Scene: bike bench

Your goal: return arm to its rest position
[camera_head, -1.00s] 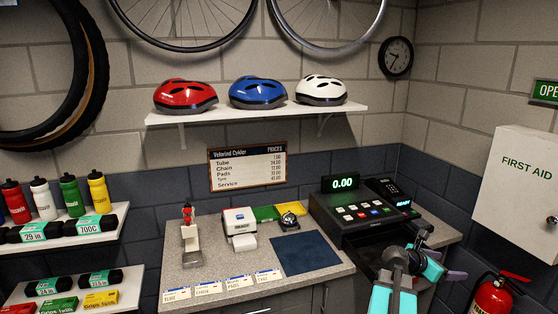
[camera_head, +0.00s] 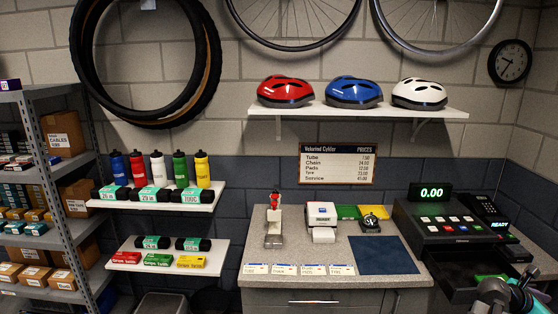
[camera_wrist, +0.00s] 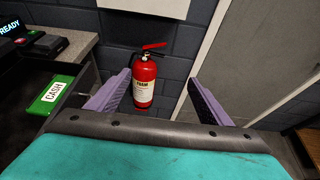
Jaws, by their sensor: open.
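My gripper shows in the wrist view (camera_wrist: 160,95) with its two purple fingers spread wide apart and nothing between them. Beyond the fingers, a red fire extinguisher (camera_wrist: 145,82) stands against the dark wall, apart from them. In the head view, part of my teal and grey arm (camera_head: 497,297) shows at the bottom right corner, in front of the cash register (camera_head: 455,228). The fingertips cannot be made out there.
The register's open drawer (camera_head: 470,285) juts out near my arm. The counter (camera_head: 310,262) holds a blue mat (camera_head: 383,255) and small items. Shelves (camera_head: 70,230) stand at the left.

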